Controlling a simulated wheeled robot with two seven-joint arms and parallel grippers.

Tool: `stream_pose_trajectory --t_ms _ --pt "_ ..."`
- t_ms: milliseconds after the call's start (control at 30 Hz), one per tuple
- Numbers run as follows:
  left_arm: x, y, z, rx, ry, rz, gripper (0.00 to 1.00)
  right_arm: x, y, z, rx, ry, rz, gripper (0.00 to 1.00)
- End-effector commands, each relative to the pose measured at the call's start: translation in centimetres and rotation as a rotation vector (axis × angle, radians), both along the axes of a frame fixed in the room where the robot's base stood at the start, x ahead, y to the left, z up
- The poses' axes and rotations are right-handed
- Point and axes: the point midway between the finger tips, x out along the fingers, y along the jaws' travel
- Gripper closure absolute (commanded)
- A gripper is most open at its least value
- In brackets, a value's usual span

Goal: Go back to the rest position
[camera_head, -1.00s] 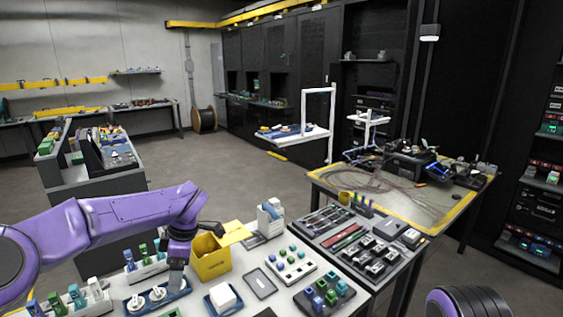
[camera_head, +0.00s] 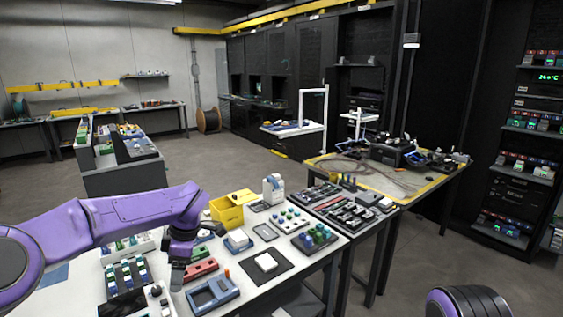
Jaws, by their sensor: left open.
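My left arm comes in from the left, purple, reaching over the near white table (camera_head: 334,248). My left gripper (camera_head: 177,278) points down at its end, open, with nothing seen between its fingers. It hangs in front of a red block (camera_head: 203,270) and a blue-grey tray-like device (camera_head: 212,293). Whether it touches anything below cannot be told. A dark rounded part of my right arm shows at the bottom right; my right gripper is outside the view.
A yellow box (camera_head: 227,214) and trays of small connectors (camera_head: 316,238) crowd the table. A yellow-edged workbench (camera_head: 392,184) holds dark devices behind it. Equipment racks (camera_head: 520,150) stand at the right. Grey floor (camera_head: 220,160) is open beyond the table.

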Motion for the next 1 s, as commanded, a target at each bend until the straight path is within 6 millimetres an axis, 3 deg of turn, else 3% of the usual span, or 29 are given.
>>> stream_pose_trajectory --t_ms 133,333,467,567,767,867,1000 --pt "0.2 0.2 0.0 0.011 -0.033 0.073 0.22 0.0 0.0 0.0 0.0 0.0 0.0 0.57" --pt "0.9 2.2 -0.6 0.131 -0.149 0.153 0.22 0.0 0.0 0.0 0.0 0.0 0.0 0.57" --pt "1.0 3.8 -2.2 0.276 -0.243 0.143 0.22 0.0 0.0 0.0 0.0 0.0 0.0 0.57" --pt "0.8 4.7 -4.4 0.4 -0.32 0.087 0.22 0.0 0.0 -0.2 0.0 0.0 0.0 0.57" --pt "-1.8 5.4 -12.3 0.588 -0.453 -0.196 0.22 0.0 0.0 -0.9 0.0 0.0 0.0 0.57" --pt "-5.1 4.7 -17.8 0.598 -0.478 -0.41 0.22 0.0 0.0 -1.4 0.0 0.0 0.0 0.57" --pt "-12.5 3.4 -25.2 0.502 -0.433 -0.713 0.22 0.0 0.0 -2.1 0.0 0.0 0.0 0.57"
